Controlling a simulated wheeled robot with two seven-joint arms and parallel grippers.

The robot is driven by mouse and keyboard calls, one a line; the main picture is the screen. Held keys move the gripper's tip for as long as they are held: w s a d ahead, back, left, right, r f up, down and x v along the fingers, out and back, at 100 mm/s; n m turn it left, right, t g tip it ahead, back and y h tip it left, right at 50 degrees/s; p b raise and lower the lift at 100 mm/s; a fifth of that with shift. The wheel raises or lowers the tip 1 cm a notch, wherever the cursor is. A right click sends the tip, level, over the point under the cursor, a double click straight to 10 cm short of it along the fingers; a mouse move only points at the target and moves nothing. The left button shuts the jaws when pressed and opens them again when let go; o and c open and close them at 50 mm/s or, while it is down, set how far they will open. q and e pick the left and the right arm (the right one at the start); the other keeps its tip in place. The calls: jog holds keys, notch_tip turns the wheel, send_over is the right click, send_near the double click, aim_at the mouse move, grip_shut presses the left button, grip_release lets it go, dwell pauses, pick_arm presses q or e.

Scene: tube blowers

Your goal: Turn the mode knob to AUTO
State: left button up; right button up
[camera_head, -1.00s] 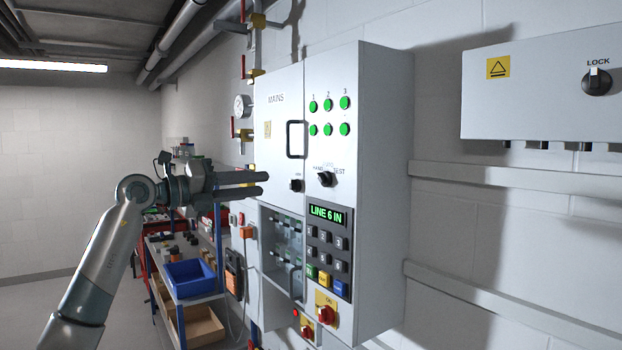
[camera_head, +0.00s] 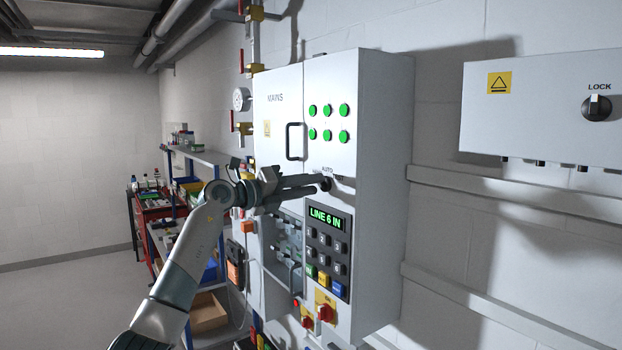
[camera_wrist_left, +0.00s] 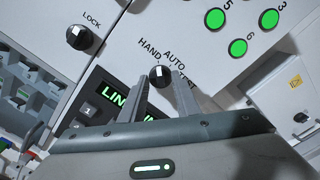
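The black mode knob (camera_head: 326,184) is on the right-hand cabinet door, below the green lamps. The wrist view shows it (camera_wrist_left: 159,77) with the labels HAND, AUTO and TEST around it. Its white mark points up toward the HAND side, short of AUTO. My left gripper (camera_head: 320,184) reaches in from the left, fingertips at the knob. In the wrist view my left gripper (camera_wrist_left: 160,86) is open, one finger on each side of the knob. I cannot tell whether the fingers touch it. My right gripper is out of view.
A keypad (camera_head: 326,250) with a "LINE 6 IN" display sits just below the knob. The MAINS door handle (camera_head: 295,141) is to its left. A LOCK knob (camera_wrist_left: 78,37) shows in the wrist view. A second wall box (camera_head: 540,105) hangs at right.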

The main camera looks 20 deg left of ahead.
pick_arm(q)
jog(key=shift+w+d, duration=0.25)
grip_shut()
